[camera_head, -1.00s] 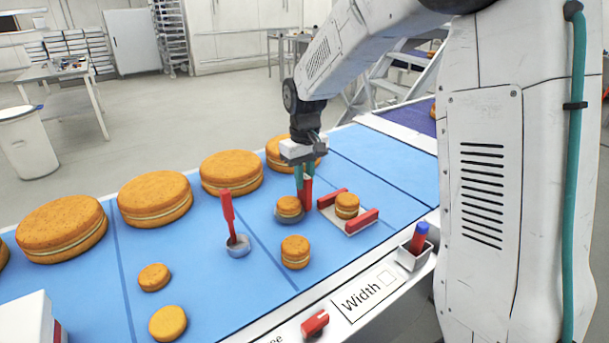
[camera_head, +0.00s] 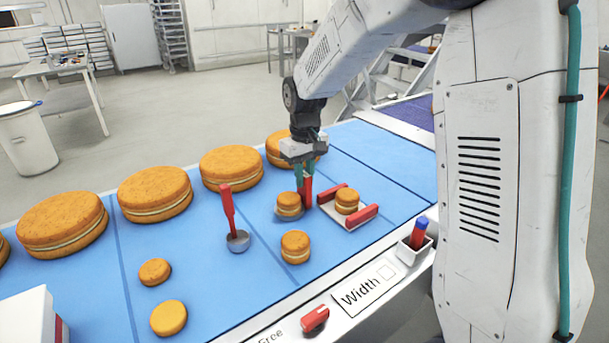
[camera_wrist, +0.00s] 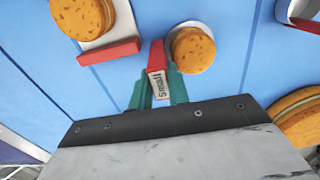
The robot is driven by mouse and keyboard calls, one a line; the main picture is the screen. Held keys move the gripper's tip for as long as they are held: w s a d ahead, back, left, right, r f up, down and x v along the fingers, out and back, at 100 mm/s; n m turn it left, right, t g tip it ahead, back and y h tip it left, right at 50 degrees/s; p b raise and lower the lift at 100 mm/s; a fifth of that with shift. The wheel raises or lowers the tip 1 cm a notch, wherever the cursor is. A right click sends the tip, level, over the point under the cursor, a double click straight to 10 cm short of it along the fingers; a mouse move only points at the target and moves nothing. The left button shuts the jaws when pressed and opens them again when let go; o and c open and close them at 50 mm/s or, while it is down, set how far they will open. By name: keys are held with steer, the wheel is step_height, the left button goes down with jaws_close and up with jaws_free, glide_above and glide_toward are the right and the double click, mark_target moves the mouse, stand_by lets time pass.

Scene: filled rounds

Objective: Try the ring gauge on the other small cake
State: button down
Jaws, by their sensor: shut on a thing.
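My gripper (camera_head: 304,176) is shut on the red handle of the ring gauge (camera_head: 308,190). In the wrist view the handle (camera_wrist: 156,62) stands between my green fingers, with "Small" on its top. The gauge's grey ring (camera_head: 289,216) is low at the belt, at a small cake (camera_head: 289,200). In the wrist view the ring (camera_wrist: 203,27) shows as a pale rim past this cake (camera_wrist: 193,50); I cannot tell whether the cake sits down inside it. Another small cake (camera_head: 295,246) stands free nearer the front edge.
A second red-handled gauge (camera_head: 228,208) stands left on the blue belt (camera_head: 205,275). A small cake (camera_head: 347,200) sits between red bars on a white plate (camera_head: 333,212), right of my gripper. Large cakes (camera_head: 155,192) line the back. Two low cakes (camera_head: 168,318) lie front left.

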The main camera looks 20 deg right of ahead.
steer(key=shift+r, duration=0.1)
stand_by(0.5)
steer(key=shift+r, duration=4.85)
